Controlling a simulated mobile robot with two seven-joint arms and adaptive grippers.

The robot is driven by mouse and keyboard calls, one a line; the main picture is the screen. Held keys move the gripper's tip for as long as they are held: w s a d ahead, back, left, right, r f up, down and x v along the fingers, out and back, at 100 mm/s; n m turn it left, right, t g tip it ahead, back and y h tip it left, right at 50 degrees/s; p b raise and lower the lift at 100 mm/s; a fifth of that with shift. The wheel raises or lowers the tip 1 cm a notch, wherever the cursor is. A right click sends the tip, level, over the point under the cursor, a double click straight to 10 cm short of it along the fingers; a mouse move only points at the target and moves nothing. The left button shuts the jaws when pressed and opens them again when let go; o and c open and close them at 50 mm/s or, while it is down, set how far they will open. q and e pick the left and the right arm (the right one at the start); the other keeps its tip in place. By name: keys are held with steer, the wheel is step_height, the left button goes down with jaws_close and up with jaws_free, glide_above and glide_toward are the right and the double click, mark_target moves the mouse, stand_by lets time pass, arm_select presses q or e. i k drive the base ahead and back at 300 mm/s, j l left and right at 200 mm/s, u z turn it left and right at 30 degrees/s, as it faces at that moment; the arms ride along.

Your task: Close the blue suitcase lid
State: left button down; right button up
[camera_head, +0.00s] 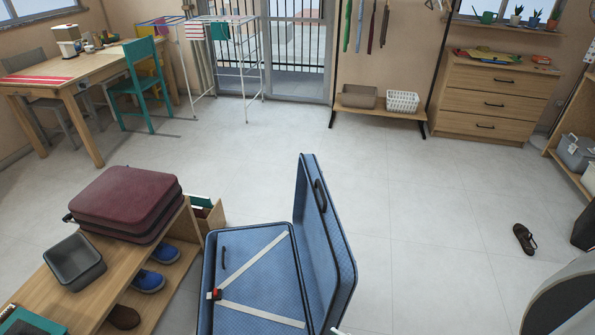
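The blue suitcase (213,262) stands open at the bottom centre, cut off by the lower edge of the view. Its lid (329,255) stands nearly upright on the right side, with a dark handle on its outer face. Inside the left half, pale straps (255,262) meet at a small red and black buckle (214,294). I see no clothes in the visible part of this half. Neither of my grippers can be made out. A tiny pale piece shows at the bottom edge beside the lid, too small to identify.
A low wooden bench (38,293) at left holds a maroon suitcase (128,200) and a grey bin (74,261), with shoes below. A dark shoe (524,239) lies on the floor at right. A large rounded grey-white object fills the bottom right corner.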

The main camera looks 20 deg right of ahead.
mark_target(329, 267)
steer(key=i+l, duration=0.1)
steer(key=l, duration=0.35)
steer(key=i+l, duration=0.1)
steer(key=l, duration=0.35)
steer(key=i+l, duration=0.15)
steer(key=l, duration=0.2)
steer(key=i+l, duration=0.15)
steer(key=l, duration=0.15)
